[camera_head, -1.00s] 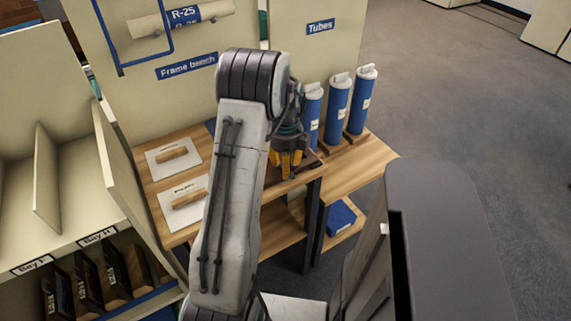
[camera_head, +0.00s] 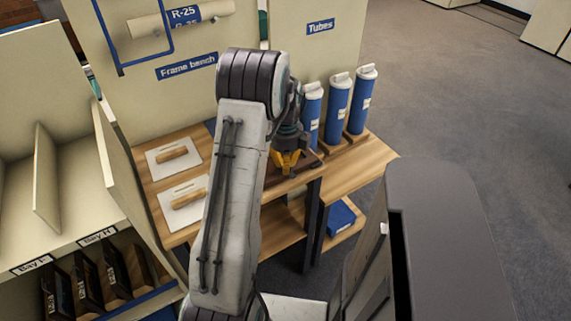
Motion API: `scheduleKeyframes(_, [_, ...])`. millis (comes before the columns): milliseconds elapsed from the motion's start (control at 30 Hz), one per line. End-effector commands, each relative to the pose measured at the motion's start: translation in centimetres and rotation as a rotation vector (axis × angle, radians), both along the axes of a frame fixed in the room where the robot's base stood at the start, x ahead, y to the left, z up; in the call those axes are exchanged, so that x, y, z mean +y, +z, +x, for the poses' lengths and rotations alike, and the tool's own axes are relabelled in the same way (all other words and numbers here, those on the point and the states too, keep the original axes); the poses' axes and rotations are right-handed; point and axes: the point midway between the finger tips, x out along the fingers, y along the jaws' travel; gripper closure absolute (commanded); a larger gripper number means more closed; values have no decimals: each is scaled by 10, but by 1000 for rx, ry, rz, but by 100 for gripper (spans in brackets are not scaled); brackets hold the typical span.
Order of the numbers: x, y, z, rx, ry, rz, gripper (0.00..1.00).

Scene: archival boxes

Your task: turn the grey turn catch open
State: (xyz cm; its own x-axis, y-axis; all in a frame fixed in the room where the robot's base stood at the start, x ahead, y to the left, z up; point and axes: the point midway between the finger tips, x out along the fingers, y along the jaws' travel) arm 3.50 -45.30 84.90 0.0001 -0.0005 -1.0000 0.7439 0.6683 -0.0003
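My gripper (camera_head: 288,163) has yellow fingers and points down over the right part of the wooden frame bench. Its fingers look bent inward, but whether they are fully shut or on something cannot be made out. A dark brown frame-like thing (camera_head: 309,164) lies on the bench right under and beside the fingers. The grey turn catch cannot be made out; the gripper and my arm cover that spot.
Two white boards with wooden handles (camera_head: 173,155) (camera_head: 184,197) lie on the bench left of my arm. Several blue tubes (camera_head: 338,108) stand behind and right of the gripper. A shelf (camera_head: 60,240) with dark frames is at left. Open floor (camera_head: 450,110) is at right.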

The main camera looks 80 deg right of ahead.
Motion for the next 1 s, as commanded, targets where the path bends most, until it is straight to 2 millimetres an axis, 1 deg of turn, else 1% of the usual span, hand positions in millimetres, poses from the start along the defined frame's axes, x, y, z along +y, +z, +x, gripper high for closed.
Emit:
scheduleKeyframes(267, [1, -1, -1, 0, 170, 0, 100])
scheduleKeyframes(1000, [2, -1, -3, 0, 871, 1, 100])
